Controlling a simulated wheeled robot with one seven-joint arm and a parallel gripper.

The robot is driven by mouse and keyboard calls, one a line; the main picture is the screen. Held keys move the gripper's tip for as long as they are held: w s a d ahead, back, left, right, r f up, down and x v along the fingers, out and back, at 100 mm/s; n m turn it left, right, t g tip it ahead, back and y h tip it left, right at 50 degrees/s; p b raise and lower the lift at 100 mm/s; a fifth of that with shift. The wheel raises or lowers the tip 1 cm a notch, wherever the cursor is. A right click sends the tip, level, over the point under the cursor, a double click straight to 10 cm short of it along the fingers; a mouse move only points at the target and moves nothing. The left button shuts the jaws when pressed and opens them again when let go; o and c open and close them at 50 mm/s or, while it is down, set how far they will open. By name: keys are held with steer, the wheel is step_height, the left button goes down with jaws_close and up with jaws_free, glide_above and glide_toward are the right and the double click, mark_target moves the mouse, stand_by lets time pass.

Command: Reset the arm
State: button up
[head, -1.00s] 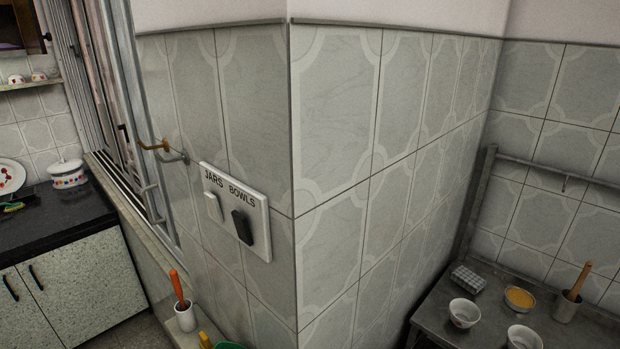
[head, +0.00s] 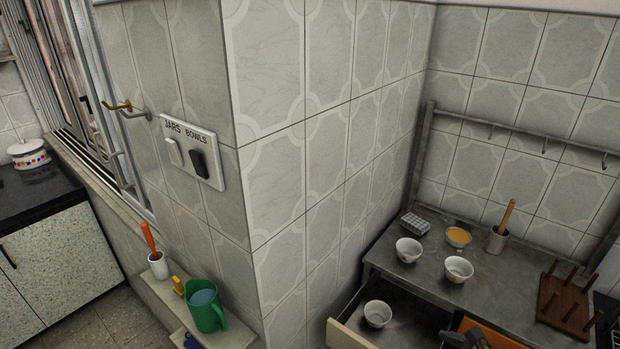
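The task names only my arm, and no part of it can be made out for sure in the head view. My gripper is not recognizable in the frame. A dark shape (head: 462,338) is cut off by the bottom edge beside an orange flat thing (head: 492,334); I cannot tell what it is.
A steel table (head: 400,266) at right holds two white bowls, a yellow-filled bowl (head: 458,236), a pestle cup (head: 497,240) and a wooden peg rack (head: 568,300). A drawer (head: 345,333) stands open with a bowl (head: 377,313) in it. A green jug (head: 206,308) stands on a ledge.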

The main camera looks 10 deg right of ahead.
steer(key=a+r+n+g+h+b, duration=0.1)
steer(key=a+r+n+g, duration=0.25)
steer(key=a+n, duration=0.35)
steer(key=a+r+n+g+b, duration=0.1)
steer(key=a+r+n+g, duration=0.3)
steer(key=n, duration=0.6)
steer(key=s+a+r+n+t+h+b, duration=0.2)
steer(key=s+a+r+n+t, duration=0.1)
steer(key=s+a+r+n, duration=0.6)
step_height(320, 180, up, 3)
steer(key=a+n, duration=0.2)
steer(key=n, duration=0.2)
steer(key=shift+s+f+h, duration=0.2)
steer(key=shift+s+h, duration=0.1)
steer(key=shift+s, duration=0.05)
